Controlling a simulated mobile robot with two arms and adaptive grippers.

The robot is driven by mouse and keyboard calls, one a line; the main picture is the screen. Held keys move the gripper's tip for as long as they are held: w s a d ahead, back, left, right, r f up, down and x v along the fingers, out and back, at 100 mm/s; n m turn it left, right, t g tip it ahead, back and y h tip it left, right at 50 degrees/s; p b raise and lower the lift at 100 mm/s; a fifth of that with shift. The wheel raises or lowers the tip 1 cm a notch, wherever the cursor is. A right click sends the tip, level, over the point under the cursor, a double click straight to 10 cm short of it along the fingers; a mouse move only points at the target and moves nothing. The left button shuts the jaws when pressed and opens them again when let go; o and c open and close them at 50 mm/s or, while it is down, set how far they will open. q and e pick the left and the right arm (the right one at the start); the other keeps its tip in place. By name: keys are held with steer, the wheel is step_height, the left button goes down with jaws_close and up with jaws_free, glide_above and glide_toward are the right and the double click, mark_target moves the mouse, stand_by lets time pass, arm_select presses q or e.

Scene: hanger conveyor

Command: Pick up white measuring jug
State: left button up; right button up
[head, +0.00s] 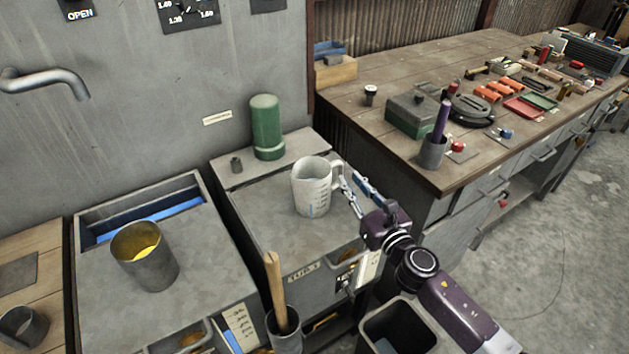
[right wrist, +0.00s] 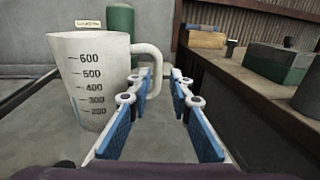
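The white measuring jug (head: 312,187) stands upright on the grey cabinet top, with its handle on the right side. In the right wrist view the jug (right wrist: 92,85) fills the left part, its scale marks facing me. My right gripper (head: 352,183) is open beside the handle. In the right wrist view the blue-padded fingers (right wrist: 160,90) are spread apart; the handle shows just beyond the left finger, and part of it is hidden by that finger. Whether the finger touches the handle I cannot tell. My left gripper is not in view.
A green cylinder (head: 266,128) stands behind the jug. A grey metal cup with yellow inside (head: 146,262) stands on the left cabinet. A pot with a wooden handle (head: 284,330) stands in front. A cluttered wooden workbench (head: 345,95) is at right.

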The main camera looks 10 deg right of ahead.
mark_target(342, 172)
steer(key=shift+x, duration=1.2)
steer(key=shift+p+x, duration=0.3)
steer(key=shift+x, duration=0.95)
steer(key=shift+w+a+f, duration=0.1)
steer(key=shift+w+a, duration=0.2)
steer(key=shift+w, duration=0.15)
jaws_close()
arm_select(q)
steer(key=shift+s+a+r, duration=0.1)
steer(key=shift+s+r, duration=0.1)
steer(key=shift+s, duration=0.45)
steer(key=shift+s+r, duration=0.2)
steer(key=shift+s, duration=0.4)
